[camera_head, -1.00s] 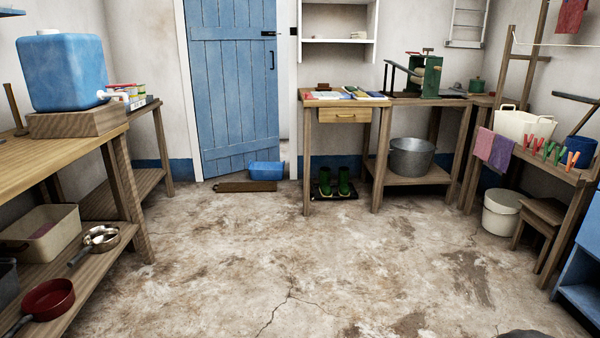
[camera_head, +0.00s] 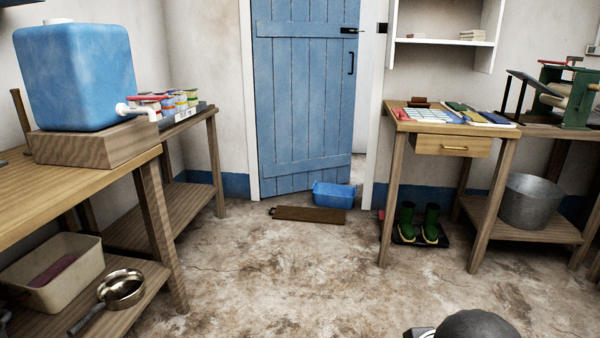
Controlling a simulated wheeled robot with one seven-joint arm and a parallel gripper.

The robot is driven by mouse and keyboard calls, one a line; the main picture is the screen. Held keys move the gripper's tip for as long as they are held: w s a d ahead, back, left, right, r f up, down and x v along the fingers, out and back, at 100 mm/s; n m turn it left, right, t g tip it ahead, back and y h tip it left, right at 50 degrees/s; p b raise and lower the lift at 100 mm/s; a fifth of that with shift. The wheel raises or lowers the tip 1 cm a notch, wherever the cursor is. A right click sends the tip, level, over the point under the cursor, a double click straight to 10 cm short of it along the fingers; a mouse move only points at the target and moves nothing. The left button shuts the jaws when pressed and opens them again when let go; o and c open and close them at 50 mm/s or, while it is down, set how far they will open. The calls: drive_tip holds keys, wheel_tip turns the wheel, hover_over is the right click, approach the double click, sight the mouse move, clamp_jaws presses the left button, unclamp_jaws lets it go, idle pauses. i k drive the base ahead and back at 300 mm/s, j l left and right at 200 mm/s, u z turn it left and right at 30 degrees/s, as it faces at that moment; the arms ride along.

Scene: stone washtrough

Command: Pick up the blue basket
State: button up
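A small blue basket (camera_head: 334,197) stands upright on the floor in front of the blue door, near the right door jamb. It looks open at the top; I cannot see anything inside it. A brown wooden board lies on the floor just in front of it. My gripper is not in view. Only a dark rounded part of my own arm (camera_head: 474,328) shows at the bottom edge, well short of the basket.
The stone floor (camera_head: 290,285) between me and the basket is clear apart from the flat board (camera_head: 309,214). A wooden workbench (camera_head: 150,225) stands on the left. On the right are a drawer table (camera_head: 452,146) and green boots (camera_head: 431,222) on a dark mat.

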sight(335, 193)
drive_tip(key=i, duration=2.4)
drive_tip(key=i+z, duration=0.1)
drive_tip(key=i, duration=0.6)
drive_tip(key=i+j+z, duration=0.1)
drive_tip(key=i, duration=0.6)
drive_tip(key=i+j+z, duration=0.15)
drive_tip(key=i, duration=0.6)
drive_tip(key=j, duration=0.1)
